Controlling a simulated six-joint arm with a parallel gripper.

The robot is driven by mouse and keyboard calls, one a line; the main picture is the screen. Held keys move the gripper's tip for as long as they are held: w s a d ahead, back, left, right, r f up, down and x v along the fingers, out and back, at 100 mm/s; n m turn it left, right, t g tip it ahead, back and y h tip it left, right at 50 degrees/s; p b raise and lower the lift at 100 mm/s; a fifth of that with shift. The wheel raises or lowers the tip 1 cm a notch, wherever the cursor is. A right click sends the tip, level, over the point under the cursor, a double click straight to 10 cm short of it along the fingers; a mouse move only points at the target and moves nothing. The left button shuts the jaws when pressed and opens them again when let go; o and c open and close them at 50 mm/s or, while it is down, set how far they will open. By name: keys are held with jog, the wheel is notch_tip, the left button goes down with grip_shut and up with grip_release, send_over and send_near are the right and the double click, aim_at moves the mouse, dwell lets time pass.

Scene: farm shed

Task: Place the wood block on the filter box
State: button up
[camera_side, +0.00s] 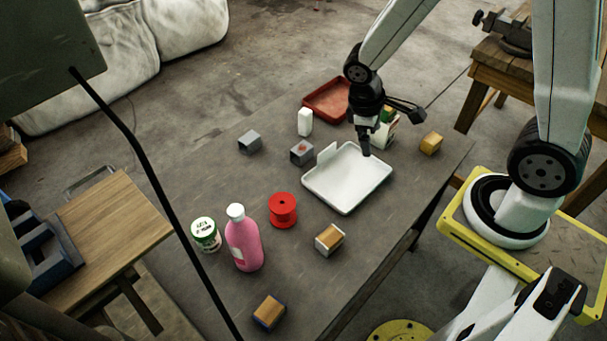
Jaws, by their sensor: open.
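My gripper (366,148) points down over the upper right edge of the white tray (347,178). It is open, and nothing shows between its fingers. A yellow-brown block (431,142), which looks like wood, sits on the table to the right of the gripper. Two more blocks have wood-coloured tops: one with pale sides (329,240) in front of the tray, and one with blue edges (269,312) near the table front. I cannot tell which is the wood block. A green-and-white box (384,137), possibly the filter box, stands partly hidden behind my gripper.
A red tray (327,99), a white container (305,122) and two grey blocks (250,141) (302,152) sit at the back. A red spool (283,210), pink bottle (244,238) and green-white can (206,234) stand left of centre. The table's left part is clear.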

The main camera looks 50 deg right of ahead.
jog(key=shift+s+a+r+m+t+y, duration=0.1)
jog(key=shift+a+r+m+t+y, duration=0.5)
jog(key=shift+a+r+m+t, duration=0.45)
jog(key=shift+s+a+r+m+t+y, duration=0.1)
jog(key=shift+a+r+m+t+y, duration=0.55)
jog(key=shift+r+m+t, duration=0.45)
